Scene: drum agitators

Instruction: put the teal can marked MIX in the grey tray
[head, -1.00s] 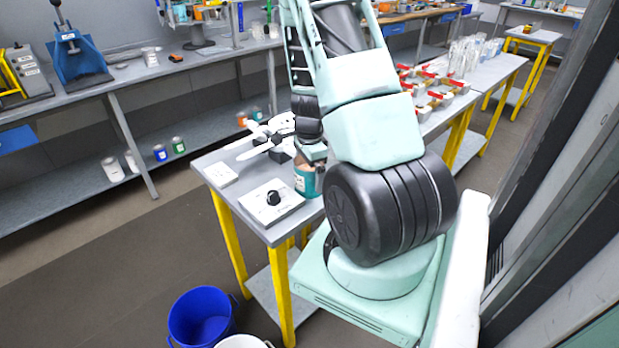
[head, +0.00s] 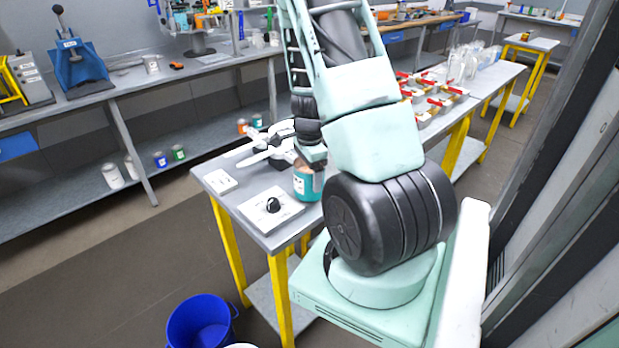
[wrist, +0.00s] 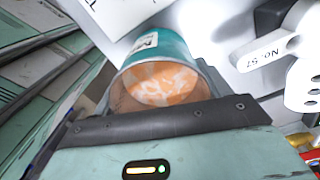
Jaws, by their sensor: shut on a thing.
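The teal can (head: 307,186) is at my gripper (head: 313,164), over or on the near grey table by the knob plate; I cannot tell whether it touches the tabletop. In the wrist view, the open-topped can (wrist: 172,48) sits against the dark pad of my gripper (wrist: 155,122), which is shut on it. Orange and white swirled contents show inside. A white label with dark letters is partly visible on its side, too cut off to read fully. I cannot make out a grey tray in either view.
The near table (head: 235,203) holds a white plate with a black knob (head: 272,206), a white card (head: 220,181) and white bladed agitators (head: 268,152) close beside my gripper. A blue bucket (head: 200,322) stands on the floor. Red-handled items (head: 430,95) fill the table behind.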

